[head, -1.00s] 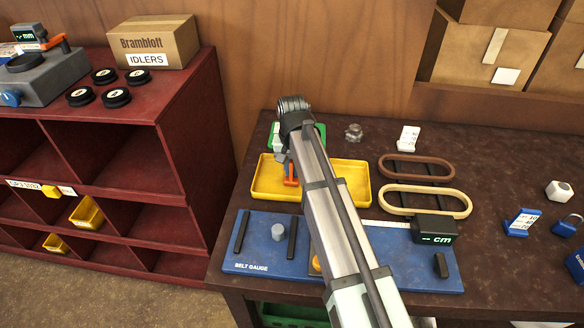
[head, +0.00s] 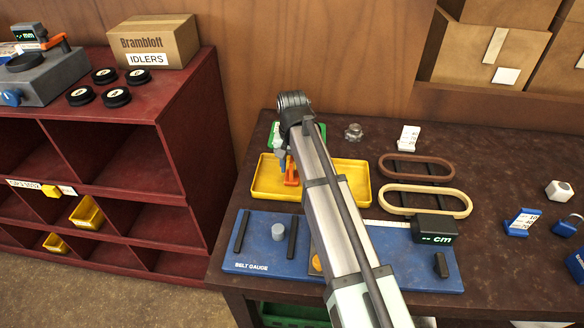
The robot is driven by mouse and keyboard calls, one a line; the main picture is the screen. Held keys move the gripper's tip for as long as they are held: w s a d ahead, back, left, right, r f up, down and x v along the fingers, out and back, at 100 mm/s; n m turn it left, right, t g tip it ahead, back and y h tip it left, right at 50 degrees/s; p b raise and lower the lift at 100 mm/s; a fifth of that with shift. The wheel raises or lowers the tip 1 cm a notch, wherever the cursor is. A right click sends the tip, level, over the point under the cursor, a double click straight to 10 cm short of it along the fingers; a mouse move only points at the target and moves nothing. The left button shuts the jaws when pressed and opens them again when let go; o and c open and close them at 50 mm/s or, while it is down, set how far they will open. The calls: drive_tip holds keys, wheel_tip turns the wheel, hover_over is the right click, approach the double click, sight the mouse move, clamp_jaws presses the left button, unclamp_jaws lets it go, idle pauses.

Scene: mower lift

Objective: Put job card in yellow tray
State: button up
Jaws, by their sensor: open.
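The yellow tray (head: 352,166) lies on the dark bench behind the blue belt gauge board. My gripper (head: 291,178), with orange fingers, points down over the left part of the tray. It is open, and no held object shows. My arm covers the middle of the tray. A green item (head: 270,141) with a pale area shows just behind the tray, mostly hidden by my wrist. I cannot tell whether it is the job card. No card is clearly visible in the tray.
The belt gauge board (head: 260,256) carries a grey peg and dark bars. Two belt loops (head: 424,201) lie right of the tray, near a black cm display (head: 434,230). A white marked stand (head: 408,138) is behind them. A red shelf (head: 160,112) stands left.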

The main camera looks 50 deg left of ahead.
wheel_tip(320, 180, up, 11)
drive_tip(key=shift+f, duration=0.1)
idle(0.3)
